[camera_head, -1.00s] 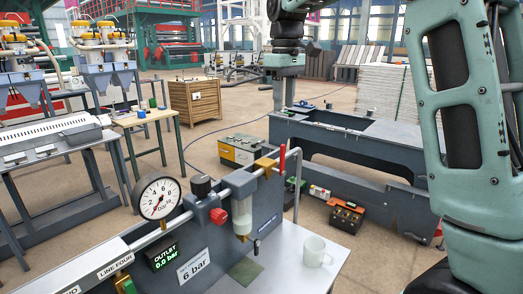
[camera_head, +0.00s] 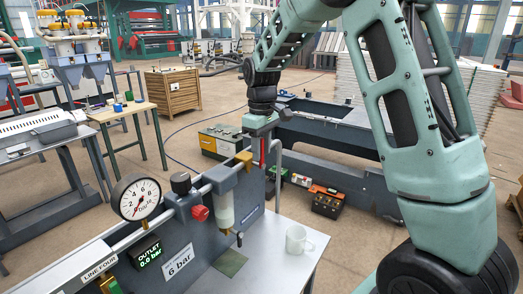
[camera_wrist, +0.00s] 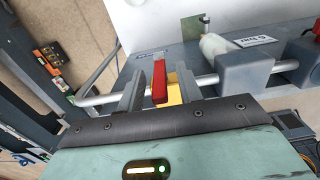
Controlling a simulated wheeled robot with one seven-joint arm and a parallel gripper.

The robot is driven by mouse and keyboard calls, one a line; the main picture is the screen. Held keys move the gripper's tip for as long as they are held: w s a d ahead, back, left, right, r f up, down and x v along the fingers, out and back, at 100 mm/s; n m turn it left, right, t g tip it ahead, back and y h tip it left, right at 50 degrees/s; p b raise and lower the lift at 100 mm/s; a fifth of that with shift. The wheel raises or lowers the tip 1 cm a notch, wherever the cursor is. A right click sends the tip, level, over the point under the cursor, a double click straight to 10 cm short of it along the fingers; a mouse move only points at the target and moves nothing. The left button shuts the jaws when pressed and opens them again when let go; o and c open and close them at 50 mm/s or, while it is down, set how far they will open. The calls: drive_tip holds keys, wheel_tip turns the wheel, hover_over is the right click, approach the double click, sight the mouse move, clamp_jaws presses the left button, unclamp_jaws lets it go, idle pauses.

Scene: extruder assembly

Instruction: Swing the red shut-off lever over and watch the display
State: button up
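The red shut-off lever (camera_head: 262,151) stands upright at the far right end of the pipe, by a brass-coloured valve body (camera_head: 243,160). My gripper (camera_wrist: 158,86) is around the lever in the wrist view. Its two fingers are apart, one on each side of the red lever (camera_wrist: 159,77), with gaps showing. In the head view my gripper's body is directly above the lever and the fingers are hard to make out. The display (camera_head: 150,255) reads OUTLET 0.0 bar. The round gauge (camera_head: 137,199) has its needle pointing low.
A red knob (camera_head: 200,213) and a clear bowl (camera_head: 224,210) sit on the unit left of the lever. A 6 bar label (camera_head: 178,261) is on its front. A white mug (camera_head: 298,239) stands on the table's right side. A grey bent rail rises behind the lever.

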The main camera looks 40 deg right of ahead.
drive_tip(key=shift+f, duration=0.75)
clamp_jaws()
